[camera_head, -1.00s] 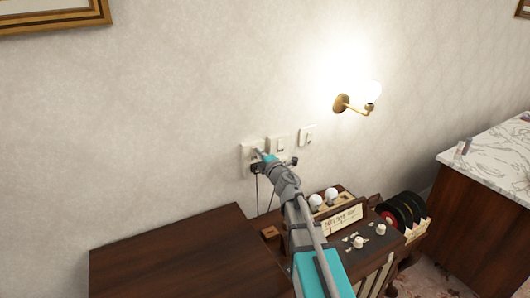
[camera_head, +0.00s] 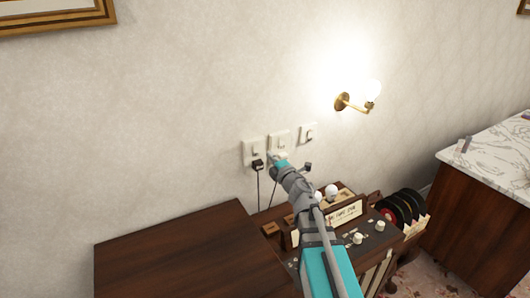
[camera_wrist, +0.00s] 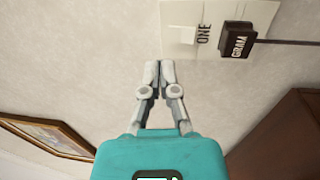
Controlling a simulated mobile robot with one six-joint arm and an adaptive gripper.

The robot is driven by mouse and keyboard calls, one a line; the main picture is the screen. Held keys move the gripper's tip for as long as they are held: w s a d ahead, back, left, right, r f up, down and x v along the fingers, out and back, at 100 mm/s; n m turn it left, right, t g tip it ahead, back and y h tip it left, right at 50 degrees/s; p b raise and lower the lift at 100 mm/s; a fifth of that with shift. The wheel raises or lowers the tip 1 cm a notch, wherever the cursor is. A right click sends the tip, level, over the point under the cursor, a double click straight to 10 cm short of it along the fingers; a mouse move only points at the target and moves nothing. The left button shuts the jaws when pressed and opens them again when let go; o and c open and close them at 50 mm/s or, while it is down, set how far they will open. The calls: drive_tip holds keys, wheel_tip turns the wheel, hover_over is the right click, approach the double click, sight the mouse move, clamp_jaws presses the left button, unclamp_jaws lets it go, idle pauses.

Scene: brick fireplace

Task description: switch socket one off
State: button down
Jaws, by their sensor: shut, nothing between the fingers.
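Three white socket plates sit in a row on the wall. The left plate, socket one (camera_head: 249,147), has a small switch above a black plug (camera_head: 258,165). In the wrist view the plate (camera_wrist: 258,12) reads "ONE", with its pale switch (camera_wrist: 180,37) beside the lettering and the plug (camera_wrist: 238,38) marked "GRAM". I cannot tell the switch's position. My gripper (camera_head: 279,158) appears in front of the middle plate's lower part in the head view. In the wrist view my gripper (camera_wrist: 160,64) is shut and empty, its tips apart from plate ONE.
A lit wall lamp (camera_head: 355,104) is at upper right. Below the sockets are a dark wooden cabinet (camera_head: 180,250) and a console with knobs (camera_head: 358,238). Records (camera_head: 403,207) and a marble-topped cabinet (camera_head: 490,150) stand to the right.

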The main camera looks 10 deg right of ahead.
drive_tip(key=v, duration=0.6)
drive_tip(key=shift+s+r+p, duration=0.25)
drive_tip(key=shift+r+p, duration=0.05)
drive_tip(key=shift+r, duration=0.45)
drive_tip(key=shift+d, duration=0.1)
drive_tip(key=d+f+m+g+h+p, duration=0.1)
drive_tip(key=d+m+g+h+p, duration=0.1)
drive_tip(key=d+m+h, duration=0.7)
drive_tip(key=s+f+m+g+h+p, duration=0.2)
drive_tip(key=s+f+m+g, duration=0.1)
drive_tip(key=f+m+g, duration=0.5)
drive_tip(key=s+a+f+m+g+y+p, duration=0.3)
drive_tip(key=s+a+g, duration=0.5)
drive_tip(key=s+a, duration=0.3)
drive_tip(key=s+f+m+y, duration=0.1)
drive_tip(key=s+f+y, duration=0.1)
drive_tip(key=s, duration=0.1)
drive_tip(key=shift+s+a, duration=0.2)
drive_tip(key=shift+s, duration=0.1)
